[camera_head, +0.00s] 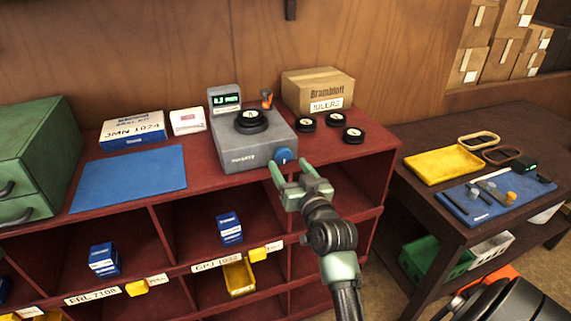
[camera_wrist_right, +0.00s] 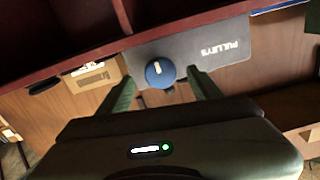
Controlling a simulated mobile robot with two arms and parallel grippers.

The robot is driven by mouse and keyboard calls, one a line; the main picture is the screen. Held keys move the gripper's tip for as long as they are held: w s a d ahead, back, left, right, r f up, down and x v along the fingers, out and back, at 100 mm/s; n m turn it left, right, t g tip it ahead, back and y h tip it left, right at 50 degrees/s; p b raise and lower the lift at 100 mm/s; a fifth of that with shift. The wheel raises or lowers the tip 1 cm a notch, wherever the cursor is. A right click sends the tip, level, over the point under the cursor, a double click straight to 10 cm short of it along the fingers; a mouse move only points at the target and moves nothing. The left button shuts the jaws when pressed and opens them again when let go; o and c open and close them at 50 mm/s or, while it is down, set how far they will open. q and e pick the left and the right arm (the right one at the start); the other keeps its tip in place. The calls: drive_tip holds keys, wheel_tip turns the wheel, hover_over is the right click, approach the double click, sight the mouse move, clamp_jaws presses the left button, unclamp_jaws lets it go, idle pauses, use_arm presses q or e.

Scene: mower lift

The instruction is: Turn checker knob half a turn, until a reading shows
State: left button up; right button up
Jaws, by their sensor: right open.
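The checker (camera_head: 251,153) is a grey box on the red shelf top, with a black pulley (camera_head: 251,121) on it. Its display (camera_head: 224,99) is lit with small green characters, perhaps "0.2 mm". The blue knob (camera_head: 283,156) is on its front face. In the wrist view, the knob (camera_wrist_right: 160,73) shows a pale pointer mark, and the checker face (camera_wrist_right: 205,52) reads "PULLEYS". My right gripper (camera_head: 289,166) is open, its two fingertips on either side of the knob. I cannot tell whether they touch it. My left gripper is out of view.
A cardboard box (camera_head: 318,90) and several loose black rollers (camera_head: 353,134) sit right of the checker. A blue mat (camera_head: 130,178), small boxes and a green cabinet (camera_head: 40,160) are on the left. A dark side table (camera_head: 420,135) holds a yellow tray (camera_head: 443,165).

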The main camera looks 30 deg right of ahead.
drive_tip(key=v, duration=0.4)
drive_tip(key=shift+b, duration=0.35)
drive_tip(key=w+a+f+n+g+y+b, duration=0.1)
drive_tip(key=a+f+g, duration=0.15)
drive_tip(key=f, duration=0.95)
drive_tip(key=w+a+f+n+g+y, duration=0.15)
drive_tip(key=a+f, duration=0.25)
drive_tip(key=f, duration=0.9)
drive_tip(key=s+a+f+g+y+b, duration=0.1)
drive_tip(key=s+a+f+g, duration=0.1)
drive_tip(key=s+f, duration=0.35)
drive_tip(key=s+a+f+g, duration=0.1)
drive_tip(key=s+a+f, duration=0.1)
drive_tip(key=f, duration=0.7)
drive_tip(key=s+a+f+g+y+b, duration=0.15)
drive_tip(key=s+f, duration=0.25)
drive_tip(key=f, duration=0.4)
drive_tip(key=s+a+f+n+g, duration=0.2)
drive_tip(key=s+f+g, duration=0.2)
drive_tip(key=s+f, duration=0.95)
drive_tip(key=s+f+n+g, duration=0.1)
drive_tip(key=s+f, duration=0.3)
drive_tip(key=s, duration=0.7)
drive_tip(key=s+d+f+n+g+h, duration=0.1)
drive_tip(key=s+f+g, duration=0.2)
drive_tip(key=s, duration=0.8)
drive_tip(key=shift+s+d+f+b, duration=0.3)
drive_tip(key=shift+s+d+f, duration=0.05)
drive_tip(key=shift+f, duration=0.35)
